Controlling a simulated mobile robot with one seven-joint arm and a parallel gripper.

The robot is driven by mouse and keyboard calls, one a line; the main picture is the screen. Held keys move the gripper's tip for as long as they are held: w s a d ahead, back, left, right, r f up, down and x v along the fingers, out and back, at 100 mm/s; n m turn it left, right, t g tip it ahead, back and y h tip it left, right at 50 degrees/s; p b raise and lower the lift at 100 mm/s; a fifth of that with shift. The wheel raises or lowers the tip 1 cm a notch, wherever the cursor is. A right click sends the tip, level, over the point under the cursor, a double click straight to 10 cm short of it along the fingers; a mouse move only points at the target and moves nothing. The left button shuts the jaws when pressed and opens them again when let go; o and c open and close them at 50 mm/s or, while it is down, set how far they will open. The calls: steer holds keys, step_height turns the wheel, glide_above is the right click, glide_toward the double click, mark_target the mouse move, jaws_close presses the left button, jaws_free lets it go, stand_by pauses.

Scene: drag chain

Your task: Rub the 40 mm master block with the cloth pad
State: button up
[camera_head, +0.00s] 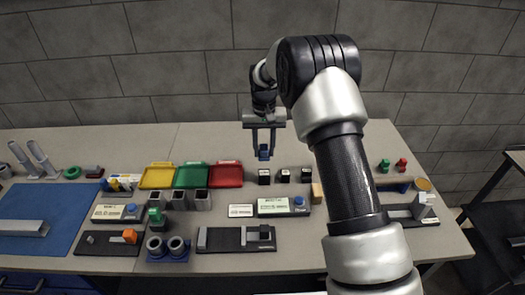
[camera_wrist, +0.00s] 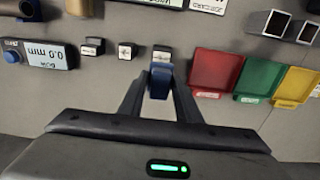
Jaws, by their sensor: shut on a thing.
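My gripper (camera_head: 263,146) is shut on a small blue piece, which looks like the cloth pad (camera_head: 263,154); the pad also shows between the fingers in the wrist view (camera_wrist: 160,82). The gripper holds it in the air above the back of the bench. Three small dark blocks with pale labelled tops stand in a row: a left one (camera_head: 264,177), a middle one (camera_head: 284,176) and a right one (camera_head: 306,176). Their labels are too small to read, so I cannot tell which is 40 mm. In the wrist view the pad partly covers the block nearest the red tray.
Yellow (camera_head: 157,176), green (camera_head: 191,175) and red (camera_head: 226,175) trays lie left of the blocks. The bench just around the blocks is fairly clear.

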steer(key=shift+r+p, duration=0.45)
steer(key=shift+r, duration=0.75)
